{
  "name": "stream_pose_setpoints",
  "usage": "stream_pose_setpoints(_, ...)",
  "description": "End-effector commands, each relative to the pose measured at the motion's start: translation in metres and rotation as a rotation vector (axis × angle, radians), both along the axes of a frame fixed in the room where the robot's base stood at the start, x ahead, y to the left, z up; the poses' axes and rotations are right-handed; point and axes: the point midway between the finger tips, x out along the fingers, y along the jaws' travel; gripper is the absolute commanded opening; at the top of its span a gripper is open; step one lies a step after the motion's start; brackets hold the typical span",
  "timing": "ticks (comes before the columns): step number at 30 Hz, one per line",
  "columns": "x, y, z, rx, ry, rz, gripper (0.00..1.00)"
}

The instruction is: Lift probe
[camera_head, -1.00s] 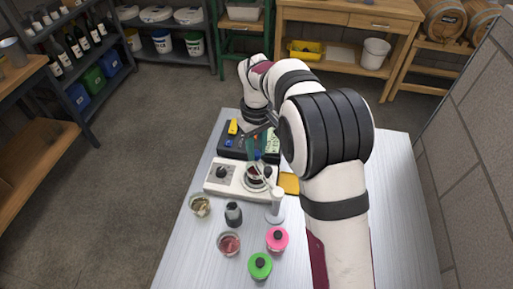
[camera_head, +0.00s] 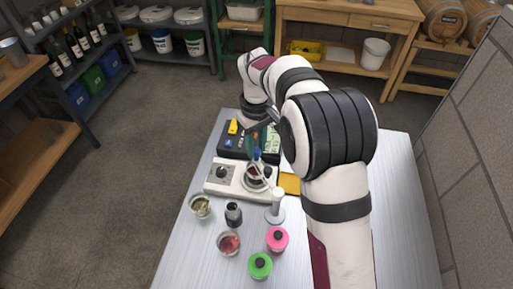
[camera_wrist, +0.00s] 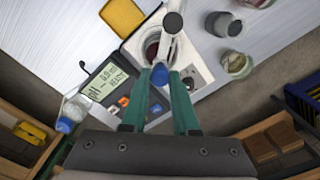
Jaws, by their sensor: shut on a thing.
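The probe (camera_head: 257,154) has a blue cap and is over the beaker on the white stirrer (camera_head: 222,174). In the wrist view the probe's blue cap (camera_wrist: 160,74) is between the green fingertips of my gripper (camera_wrist: 162,78), which is shut on it. The probe's lower end is hidden in that view. The beaker (camera_wrist: 150,44) holds dark red liquid. The meter (camera_wrist: 108,80) has a lit display and coloured buttons. My gripper (camera_head: 262,143) is partly hidden in the head view.
A jar of pale bits (camera_head: 200,206), a dark bottle (camera_head: 233,214), a dish of red stuff (camera_head: 229,243), and pink (camera_head: 277,239) and green (camera_head: 260,266) lidded jars stand at the front. A yellow pad (camera_head: 289,184) lies right of the stirrer.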

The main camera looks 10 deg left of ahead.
Motion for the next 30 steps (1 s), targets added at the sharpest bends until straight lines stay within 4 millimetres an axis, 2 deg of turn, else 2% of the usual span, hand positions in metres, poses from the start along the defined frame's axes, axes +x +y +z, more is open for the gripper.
stream_pose_setpoints(3,0.001,0.000,0.022,0.002,-0.005,0.001,0.00)
stream_pose_setpoints(6,0.001,0.000,0.034,0.001,-0.004,0.001,0.00)
stream_pose_setpoints(16,0.001,0.000,0.039,0.001,-0.004,0.000,0.00)
stream_pose_setpoints(17,0.001,0.000,0.039,0.001,-0.004,0.001,0.33)
stream_pose_setpoints(21,0.000,0.000,0.038,0.001,-0.003,0.001,0.59)
stream_pose_setpoints(30,0.000,0.000,0.039,0.001,-0.002,0.001,0.59)
